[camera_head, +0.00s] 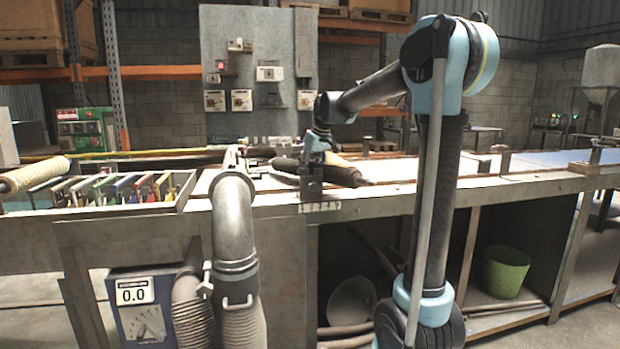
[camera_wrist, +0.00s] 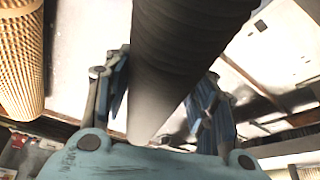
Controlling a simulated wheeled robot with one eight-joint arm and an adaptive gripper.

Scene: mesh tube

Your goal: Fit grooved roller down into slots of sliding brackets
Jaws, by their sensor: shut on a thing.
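My gripper (camera_head: 318,143) is over the bench in the head view, pointing down. In the wrist view my gripper (camera_wrist: 165,75) has one finger on each side of a dark, ribbed grooved roller (camera_wrist: 185,45) and is shut on it. A dark upright block (camera_head: 311,182), which looks like a sliding bracket, stands at the bench's front edge, just below my gripper. Its slot and any other bracket cannot be made out. Whether the roller touches the block cannot be told.
A tan mesh tube (camera_wrist: 20,60) lies at the left in the wrist view. A grey hose (camera_head: 234,220) rises in front of the bench. A rack of coloured dividers (camera_head: 110,188) is at left. The bench top (camera_head: 460,172) is fairly clear at right.

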